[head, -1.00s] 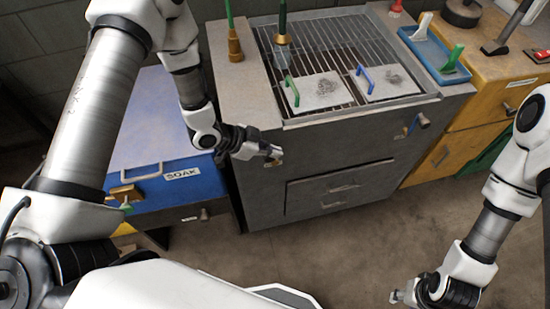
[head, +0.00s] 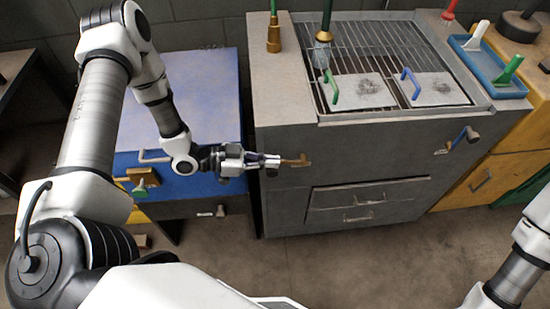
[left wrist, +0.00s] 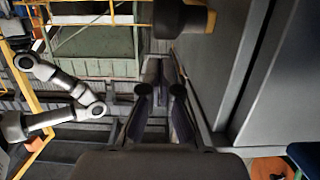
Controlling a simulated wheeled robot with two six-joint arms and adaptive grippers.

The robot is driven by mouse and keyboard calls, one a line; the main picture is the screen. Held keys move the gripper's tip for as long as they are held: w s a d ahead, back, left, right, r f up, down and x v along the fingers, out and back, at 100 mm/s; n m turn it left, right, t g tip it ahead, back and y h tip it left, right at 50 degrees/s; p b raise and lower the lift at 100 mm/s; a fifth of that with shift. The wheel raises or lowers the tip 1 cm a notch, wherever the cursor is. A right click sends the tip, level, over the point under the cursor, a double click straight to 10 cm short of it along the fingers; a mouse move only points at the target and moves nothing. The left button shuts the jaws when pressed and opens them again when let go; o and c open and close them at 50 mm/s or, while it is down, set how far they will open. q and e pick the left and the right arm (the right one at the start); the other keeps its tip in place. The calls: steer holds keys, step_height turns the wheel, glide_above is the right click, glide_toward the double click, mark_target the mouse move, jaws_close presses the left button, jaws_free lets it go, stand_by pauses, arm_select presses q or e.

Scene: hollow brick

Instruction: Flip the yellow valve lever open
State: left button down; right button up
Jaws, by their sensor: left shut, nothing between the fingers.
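The yellow valve lever (head: 297,161) is a small brass-yellow piece on the upper left of the grey unit's front. My left gripper (head: 277,161) is shut and empty, with its fingertips close to the left side of the lever in the head view. I cannot tell whether they touch. In the left wrist view the shut fingers (left wrist: 160,95) point away from the camera, and a dark and yellow rounded piece (left wrist: 198,18), likely part of the valve, shows at the top. My right gripper is out of view below the head picture.
The grey unit (head: 285,205) has a grill with two handled plates on top and a blue lever (head: 460,138) at its right front. A blue cabinet (head: 210,90) stands left of it, with a brass valve with a green handle (head: 142,190). Open floor lies in front.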

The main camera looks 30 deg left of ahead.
arm_select(q)
steer(key=shift+s+a+f, duration=0.15)
steer(key=shift+a+f, duration=0.05)
steer(key=shift+f, duration=0.15)
stand_by(0.4)
steer(key=v, duration=0.7)
steer(key=shift+a, duration=0.2)
steer(key=shift+s, duration=0.15)
